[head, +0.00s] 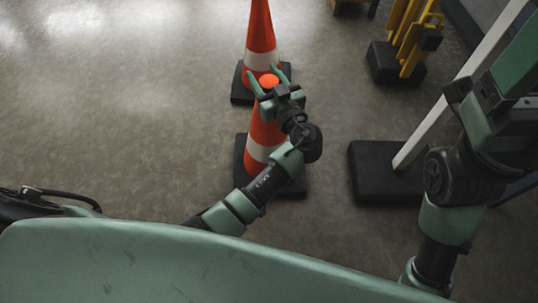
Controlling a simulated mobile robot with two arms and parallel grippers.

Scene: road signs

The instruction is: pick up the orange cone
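The nearer orange cone (261,133), with a white band and a square black base, stands upright on the floor at the middle of the head view. My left gripper (265,74) is over the top of this cone. Its two green fingers are spread apart, with the cone's round orange top showing between them; whether they touch it I cannot tell. My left wrist and forearm hide part of the cone's right side and base. A second orange cone (260,38) with a white band stands just behind it. My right gripper does not show; only its arm is at the right.
A black base (372,176) with a white slanted post (432,121) stands right of the nearer cone. A yellow barrier (411,45) on a black base (384,66) is behind it. The grey floor (120,120) to the left is clear.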

